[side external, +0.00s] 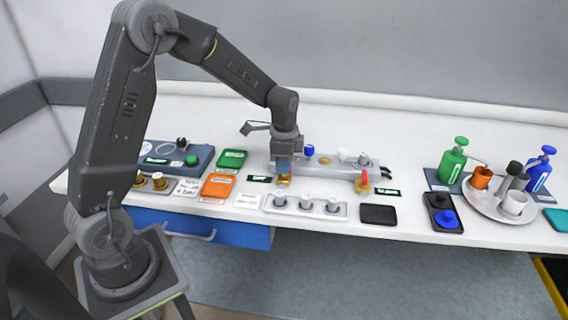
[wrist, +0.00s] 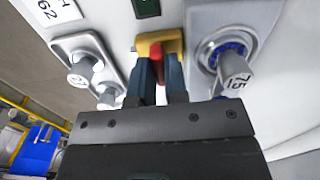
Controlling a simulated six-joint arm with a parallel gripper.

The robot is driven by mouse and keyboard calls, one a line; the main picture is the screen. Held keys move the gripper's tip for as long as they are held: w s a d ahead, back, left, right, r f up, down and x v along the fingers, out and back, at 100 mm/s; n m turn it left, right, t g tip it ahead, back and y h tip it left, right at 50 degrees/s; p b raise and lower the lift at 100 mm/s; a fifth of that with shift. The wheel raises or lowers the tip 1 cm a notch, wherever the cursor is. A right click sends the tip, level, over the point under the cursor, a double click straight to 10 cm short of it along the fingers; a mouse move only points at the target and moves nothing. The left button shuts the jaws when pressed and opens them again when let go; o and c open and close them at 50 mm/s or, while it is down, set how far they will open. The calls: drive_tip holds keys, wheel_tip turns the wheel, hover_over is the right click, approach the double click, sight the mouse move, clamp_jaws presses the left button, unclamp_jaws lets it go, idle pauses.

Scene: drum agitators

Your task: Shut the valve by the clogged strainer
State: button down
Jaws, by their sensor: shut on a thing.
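My gripper (side external: 284,176) is at the left end of a long grey block (side external: 335,172), over a yellow valve body. In the wrist view the two dark blue fingers (wrist: 158,85) are shut on a red valve handle (wrist: 156,50), which stands out from the yellow valve body (wrist: 170,38). The fingers hide part of the handle, so its angle is hard to tell. A second valve (side external: 363,184), yellow with a red handle, is at the block's right end. In the wrist view, a numbered grey knob (wrist: 234,78) with blue around its base is right of the fingers; clogging cannot be told.
A pale tray (side external: 340,212) with several white-topped knobs lies in front of the block. A black pad (side external: 379,214) is to its right. Orange (side external: 217,186) and green (side external: 232,158) boxes stand left.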

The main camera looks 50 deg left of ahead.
drive_tip(key=shift+m, duration=0.3)
drive_tip(key=c, duration=1.1)
unclamp_jaws()
drive_tip(key=shift+c, duration=0.2)
drive_tip(key=shift+r, duration=0.1)
wheel_tip(320, 180, up, 14)
